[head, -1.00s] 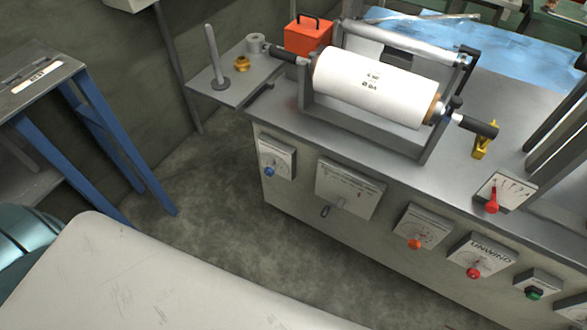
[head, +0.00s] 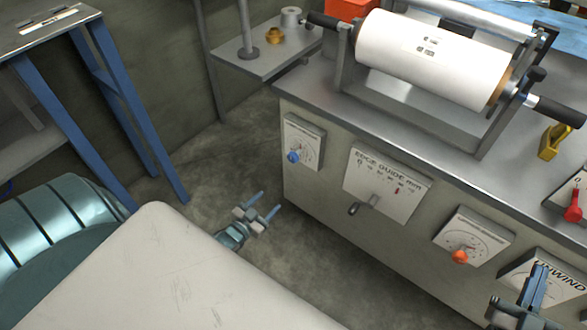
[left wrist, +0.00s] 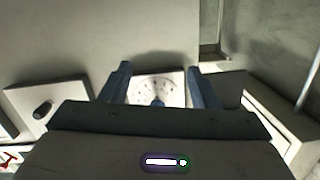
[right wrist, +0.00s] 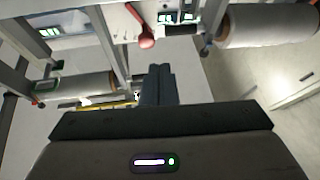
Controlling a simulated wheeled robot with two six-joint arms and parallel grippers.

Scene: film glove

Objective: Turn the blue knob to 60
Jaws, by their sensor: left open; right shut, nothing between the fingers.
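The blue knob (head: 293,156) sits on a white dial plate (head: 303,141) at the left end of the machine's front. In the left wrist view the blue knob (left wrist: 158,101) and its dial (left wrist: 160,85) show between the fingers, some way off; the scale numbers are too small to read. My left gripper (head: 267,205) is open and empty, in front of and below the dial in the head view, apart from the knob. My right gripper (head: 537,285) is shut and empty at the lower right, in front of the unwind panel; its fingers also show in the right wrist view (right wrist: 158,85).
The edge guide panel (head: 387,185) with its lever, an orange knob (head: 460,256) and the unwind panel (head: 545,277) lie along the machine front. A red lever (head: 574,205) stands on the top. A white roll (head: 433,61) lies above. Bare floor is left of the machine.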

